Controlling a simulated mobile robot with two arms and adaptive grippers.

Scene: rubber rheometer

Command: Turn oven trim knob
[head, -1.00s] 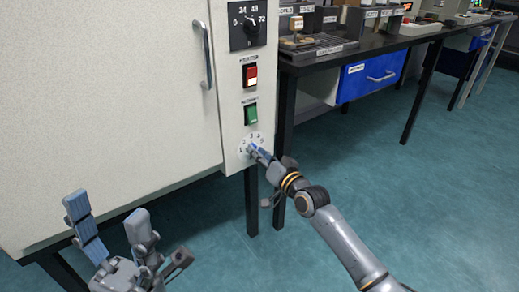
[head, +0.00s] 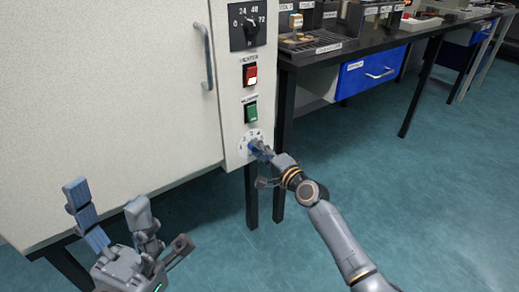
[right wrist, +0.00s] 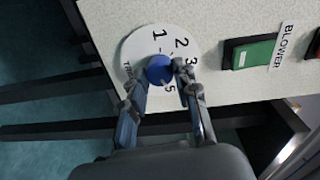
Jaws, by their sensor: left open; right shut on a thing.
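The oven trim knob is a small blue knob (right wrist: 160,69) in the middle of a white numbered dial (right wrist: 138,45), seen in the right wrist view. The dial also shows low on the oven's control panel in the head view (head: 243,143). My right gripper (right wrist: 160,76) is shut on the blue knob, one finger on each side, and hides part of the dial numbers. In the head view my right gripper (head: 258,149) covers most of the knob. My left gripper (head: 108,212) is open and empty at the lower left, in front of the oven door.
Above the dial are a green blower switch (head: 251,111), a red switch (head: 250,75) and a black timer dial (head: 250,26). The oven door (head: 110,90) has a vertical handle (head: 207,55). A black bench (head: 350,54) with a blue drawer (head: 368,75) stands right.

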